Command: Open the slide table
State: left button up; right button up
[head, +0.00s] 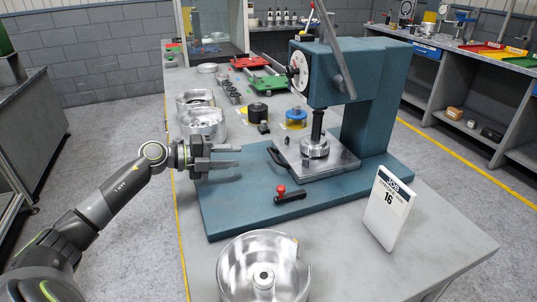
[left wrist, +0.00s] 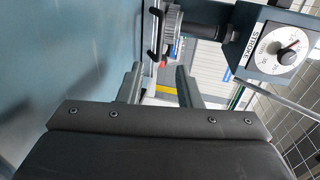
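The slide table (head: 330,163) is a flat metal plate on the blue press base, under the ram. A round metal fixture (head: 315,148) sits on it, below the ram tip. Its black handle (head: 277,159) sticks out at the plate's left side. My left gripper (head: 238,157) is open and empty, above the base and left of the handle, with its fingers pointing toward it. In the left wrist view the open fingers (left wrist: 160,72) show with the black handle (left wrist: 154,34) ahead of them, apart from it. My right gripper is not in view.
The blue press (head: 365,100) with its lever stands over the plate. A red-knobbed black lever (head: 290,195) is on the base in front. A metal bowl (head: 265,268) and a white sign (head: 388,208) stand nearer. Metal drums (head: 203,122) stand behind my left gripper.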

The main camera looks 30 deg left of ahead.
pick_arm(q)
jog(key=p+x, duration=0.1)
jog(key=x, duration=1)
jog(key=shift+w, duration=0.1)
jog(key=shift+c, duration=0.4)
grip_shut()
